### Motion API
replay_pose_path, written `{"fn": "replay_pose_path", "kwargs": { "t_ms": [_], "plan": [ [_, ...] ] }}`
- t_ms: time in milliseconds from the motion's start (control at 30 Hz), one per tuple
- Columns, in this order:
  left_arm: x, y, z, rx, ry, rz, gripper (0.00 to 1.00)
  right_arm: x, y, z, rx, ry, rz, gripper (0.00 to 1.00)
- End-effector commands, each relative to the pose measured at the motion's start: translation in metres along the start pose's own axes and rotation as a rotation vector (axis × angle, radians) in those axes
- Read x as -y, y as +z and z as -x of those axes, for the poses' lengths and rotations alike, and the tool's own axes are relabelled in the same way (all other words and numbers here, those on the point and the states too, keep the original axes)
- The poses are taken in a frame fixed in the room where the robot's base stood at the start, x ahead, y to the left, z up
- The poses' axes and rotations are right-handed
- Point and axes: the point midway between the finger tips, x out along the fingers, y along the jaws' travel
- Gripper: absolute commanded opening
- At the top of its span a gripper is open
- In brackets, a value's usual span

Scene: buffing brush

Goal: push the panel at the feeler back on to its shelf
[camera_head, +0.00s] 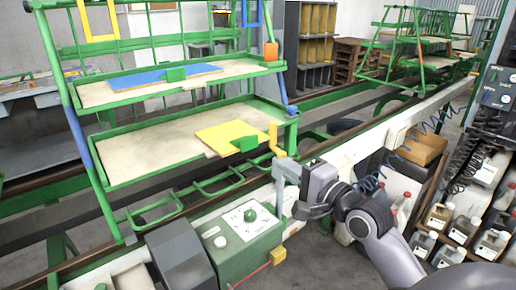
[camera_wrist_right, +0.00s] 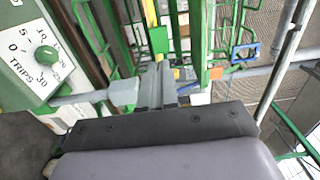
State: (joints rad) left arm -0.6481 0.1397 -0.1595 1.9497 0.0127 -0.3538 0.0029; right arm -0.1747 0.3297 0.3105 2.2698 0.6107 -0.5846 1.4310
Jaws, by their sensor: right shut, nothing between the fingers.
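My right gripper (camera_head: 290,183) is shut and empty beside the post's grey head, below and right of the panel. In the wrist view its fingers (camera_wrist_right: 162,86) are beside that grey head (camera_wrist_right: 125,92). My left gripper is not in view.
A blue panel (camera_head: 150,78) lies on the upper shelf (camera_head: 97,95). A green control box (camera_head: 240,240) with a dial stands below the rack, left of my right gripper. A coiled blue hose (camera_head: 375,178) and shelves of bottles (camera_head: 465,225) are at the right.

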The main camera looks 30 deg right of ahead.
Motion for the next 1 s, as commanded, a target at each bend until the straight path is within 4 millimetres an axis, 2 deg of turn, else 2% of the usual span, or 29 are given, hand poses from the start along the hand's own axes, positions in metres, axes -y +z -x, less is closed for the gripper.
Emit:
{"fn": "replay_pose_path", "kwargs": {
  "t_ms": [400,600,800,1000],
  "plan": [
    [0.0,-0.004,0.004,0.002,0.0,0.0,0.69,0.002,0.0,-0.066,0.0,-0.001,0.003,0.0],
    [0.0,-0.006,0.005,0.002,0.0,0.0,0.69,0.0,0.0,-0.091,-0.001,0.001,0.004,0.0],
    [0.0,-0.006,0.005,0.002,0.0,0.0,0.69,0.0,0.0,-0.102,-0.001,0.001,0.003,0.0],
    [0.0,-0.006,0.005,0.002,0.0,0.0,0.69,-0.001,0.0,-0.103,-0.001,0.001,0.003,0.0]
  ]
}}
